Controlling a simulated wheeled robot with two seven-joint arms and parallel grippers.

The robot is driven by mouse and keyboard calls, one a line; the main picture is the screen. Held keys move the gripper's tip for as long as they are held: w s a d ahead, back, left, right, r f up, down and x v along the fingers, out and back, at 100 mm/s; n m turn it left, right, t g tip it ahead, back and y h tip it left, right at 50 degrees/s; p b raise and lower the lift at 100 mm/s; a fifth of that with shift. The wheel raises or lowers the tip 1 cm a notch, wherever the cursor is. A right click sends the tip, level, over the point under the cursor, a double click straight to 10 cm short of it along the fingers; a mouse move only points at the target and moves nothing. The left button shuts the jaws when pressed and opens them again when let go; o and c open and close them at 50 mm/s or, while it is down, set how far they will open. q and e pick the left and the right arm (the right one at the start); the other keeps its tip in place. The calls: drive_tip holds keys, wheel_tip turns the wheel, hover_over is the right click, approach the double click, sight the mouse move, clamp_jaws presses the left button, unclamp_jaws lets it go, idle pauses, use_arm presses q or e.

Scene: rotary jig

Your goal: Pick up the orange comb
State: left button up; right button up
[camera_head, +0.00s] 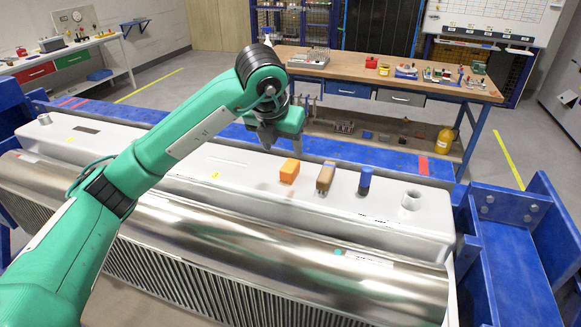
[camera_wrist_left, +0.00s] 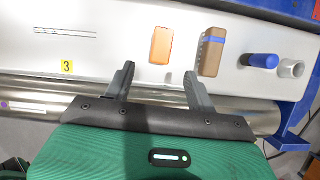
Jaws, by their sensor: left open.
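The orange comb (camera_head: 289,170) shows as a small orange block on the white top of the large machine, right of my left gripper in the head view. In the left wrist view the orange comb (camera_wrist_left: 160,45) lies beyond the fingertips, between their lines. My left gripper (camera_wrist_left: 158,72) is open and empty, its two dark fingers apart. In the head view my left gripper (camera_head: 268,138) hangs above the white surface, left of the comb and apart from it. My right gripper is not in view.
A brown brush-like block (camera_head: 325,177) with a blue band stands just right of the comb. Further right are a blue-and-black cylinder (camera_head: 365,180) and a white pipe stub (camera_head: 411,201). A polished metal roller (camera_head: 230,235) runs along the front. A blue frame (camera_head: 510,235) bounds the right side.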

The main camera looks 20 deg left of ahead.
sight(290, 165)
use_arm(q)
drive_tip(key=p+x, duration=0.1)
drive_tip(key=x, duration=0.3)
drive_tip(key=shift+w+f, duration=0.1)
drive_tip(key=shift+f, duration=0.15)
drive_tip(key=p+x, duration=0.1)
drive_tip(key=x, duration=0.1)
drive_tip(key=p+x, duration=0.2)
drive_tip(key=shift+w, duration=0.45)
drive_tip(key=shift+w+d+f, duration=0.1)
drive_tip(key=shift+w+f, duration=0.05)
drive_tip(key=shift+f, duration=0.3)
drive_tip(key=c, duration=1.1)
